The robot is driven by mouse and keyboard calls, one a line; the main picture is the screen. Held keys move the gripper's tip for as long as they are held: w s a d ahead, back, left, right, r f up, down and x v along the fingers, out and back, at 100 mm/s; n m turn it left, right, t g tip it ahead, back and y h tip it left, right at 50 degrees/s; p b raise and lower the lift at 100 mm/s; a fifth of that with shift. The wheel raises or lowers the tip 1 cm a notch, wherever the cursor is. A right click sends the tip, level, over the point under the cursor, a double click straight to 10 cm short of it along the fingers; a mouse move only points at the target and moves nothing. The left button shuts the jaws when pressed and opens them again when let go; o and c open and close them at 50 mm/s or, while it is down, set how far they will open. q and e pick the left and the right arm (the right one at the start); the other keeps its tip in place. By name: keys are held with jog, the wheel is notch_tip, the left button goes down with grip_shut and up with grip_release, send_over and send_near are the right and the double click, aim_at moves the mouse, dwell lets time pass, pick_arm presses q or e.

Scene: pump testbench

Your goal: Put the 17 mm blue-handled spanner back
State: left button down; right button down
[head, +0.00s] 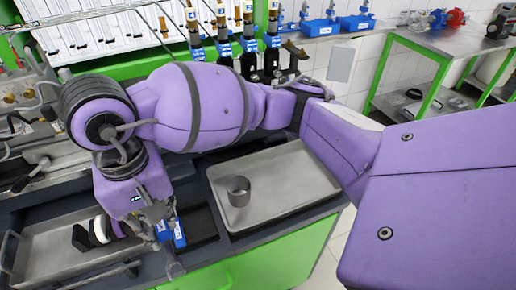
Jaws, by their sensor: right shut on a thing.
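My right gripper (160,232) points down over the bench, between the left tray and the middle tray. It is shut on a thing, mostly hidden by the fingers. Two blue pieces with pale labels show at the fingertips, one at the left (163,233) and one at the right (179,232). They look like spanner handles, but I cannot read a size or tell for sure which one is held. A grey end shows below them. My left gripper is not in view.
A metal tray (285,200) with a grey cup (238,191) stands right of the gripper. Another metal tray (60,255) at the left holds a black and white part (97,231). Dark-tipped tools hang at the back. A green-framed table (450,45) stands at the right.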

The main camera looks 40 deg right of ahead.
jog(key=shift+s+d+m, duration=0.25)
jog(key=shift+d+m, duration=0.05)
jog(key=shift+d, duration=0.2)
jog(key=shift+m, duration=0.3)
jog(key=w+d+f, duration=0.4)
jog(key=w+f, duration=0.1)
jog(key=w+d+f+p, duration=0.1)
jog(key=w+d+f, duration=0.3)
jog(key=w+d, duration=0.1)
jog(key=shift+w+d+f, duration=0.1)
jog(key=shift+d+f, duration=0.1)
jog(key=shift+f, duration=0.15)
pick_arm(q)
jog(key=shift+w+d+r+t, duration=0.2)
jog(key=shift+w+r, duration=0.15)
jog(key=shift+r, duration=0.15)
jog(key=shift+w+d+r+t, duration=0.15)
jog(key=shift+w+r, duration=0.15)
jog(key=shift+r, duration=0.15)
pick_arm(e)
jog(key=shift+w+d+f, duration=0.1)
jog(key=shift+w+f, duration=0.1)
jog(key=shift+f, duration=1.5)
